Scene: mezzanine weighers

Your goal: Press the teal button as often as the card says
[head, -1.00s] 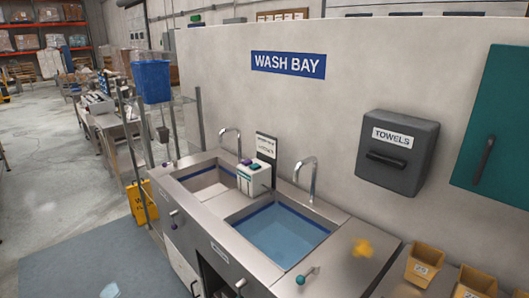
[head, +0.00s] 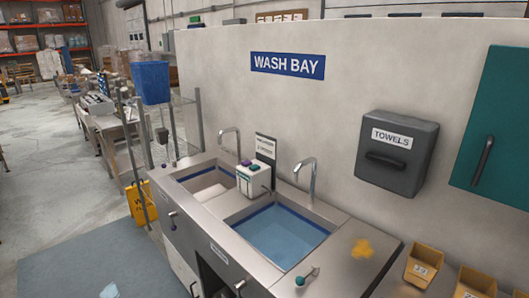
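A small white box (head: 252,182) stands on the counter between the two sinks, with a teal button (head: 254,167) and a purple button (head: 245,162) on its top. A card (head: 265,150) with a dark lower part stands upright behind the box. Its writing is too small to read. Neither of my grippers shows in the head view.
A steel counter (head: 345,232) holds a water-filled sink (head: 280,237) and a smaller sink (head: 207,182), each with a tall curved tap. A yellow-orange patch (head: 362,248) lies at the counter's right. A grey towel box (head: 396,153) and teal cabinet (head: 500,130) hang on the wall.

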